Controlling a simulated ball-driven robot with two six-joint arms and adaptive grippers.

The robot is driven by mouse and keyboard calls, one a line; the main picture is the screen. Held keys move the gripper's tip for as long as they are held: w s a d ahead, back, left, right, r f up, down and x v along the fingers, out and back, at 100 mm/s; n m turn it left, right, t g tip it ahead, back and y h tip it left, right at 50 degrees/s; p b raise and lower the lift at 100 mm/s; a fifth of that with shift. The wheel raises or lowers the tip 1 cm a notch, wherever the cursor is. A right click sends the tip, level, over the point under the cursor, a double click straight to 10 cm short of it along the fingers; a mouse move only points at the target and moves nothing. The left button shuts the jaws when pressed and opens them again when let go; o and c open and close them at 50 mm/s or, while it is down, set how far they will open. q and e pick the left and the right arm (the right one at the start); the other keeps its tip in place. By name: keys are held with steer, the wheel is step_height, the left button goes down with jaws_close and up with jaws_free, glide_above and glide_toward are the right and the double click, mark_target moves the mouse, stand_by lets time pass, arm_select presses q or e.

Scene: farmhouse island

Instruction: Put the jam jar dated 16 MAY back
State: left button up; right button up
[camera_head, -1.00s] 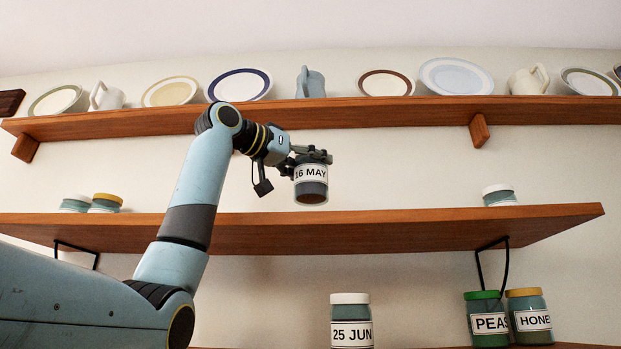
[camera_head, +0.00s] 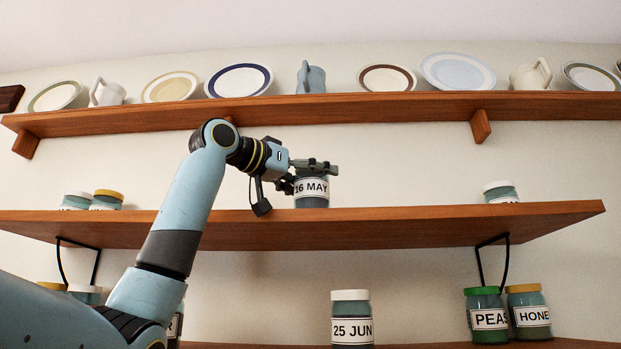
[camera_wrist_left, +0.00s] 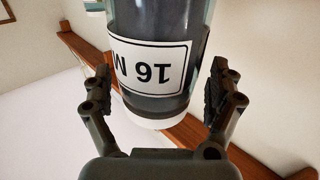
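The jam jar labelled 16 MAY (camera_head: 312,190) is upright at the middle shelf (camera_head: 400,222), near its centre. Its base is hidden behind the shelf's front edge, and it appears to stand there. My left gripper (camera_head: 314,172) is at the jar's top, covering the lid from the head. In the left wrist view the jar (camera_wrist_left: 155,80) appears upside down, with its white lid towards the gripper. The left gripper's fingers (camera_wrist_left: 162,90) are on either side of the jar, with narrow gaps, so it looks open around it. My right gripper is not in view.
Two jars (camera_head: 107,200) stand at the middle shelf's left, and a white-lidded jar (camera_head: 500,192) at its right. Below are the 25 JUN (camera_head: 351,318), PEAS (camera_head: 486,317) and HONEY (camera_head: 529,312) jars. Plates and jugs line the upper shelf (camera_head: 370,106). The middle shelf beside the jar is clear.

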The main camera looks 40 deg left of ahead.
arm_select(q)
steer(key=shift+r, duration=0.3)
steer(key=b+v, duration=0.6)
steer(key=v, duration=0.6)
steer(key=shift+f, duration=0.1)
